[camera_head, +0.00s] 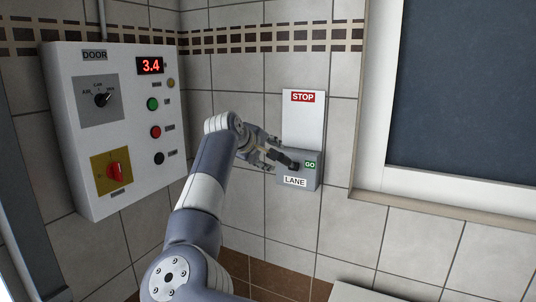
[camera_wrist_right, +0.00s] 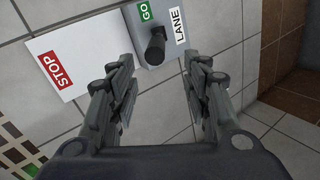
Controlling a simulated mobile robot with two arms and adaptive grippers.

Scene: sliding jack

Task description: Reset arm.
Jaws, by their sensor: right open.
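My right arm reaches from the bottom of the head view to the wall. Its gripper (camera_head: 272,157) is near a grey box labelled LANE (camera_head: 299,172), which has a green GO label and a red STOP plate (camera_head: 303,115) above it. In the right wrist view the box (camera_wrist_right: 168,30) has a dark knob (camera_wrist_right: 156,45) projecting from it. My right gripper (camera_wrist_right: 164,90) is open, its fingers apart, with the knob ahead of the gap and nothing between the fingertips. My left gripper is not in view.
A white DOOR control panel (camera_head: 125,190) with a dial, a red switch, buttons and a display reading 3.4 hangs on the left wall. A dark framed window (camera_head: 465,90) is at the right, with a ledge below it. Tiled wall surrounds the box.

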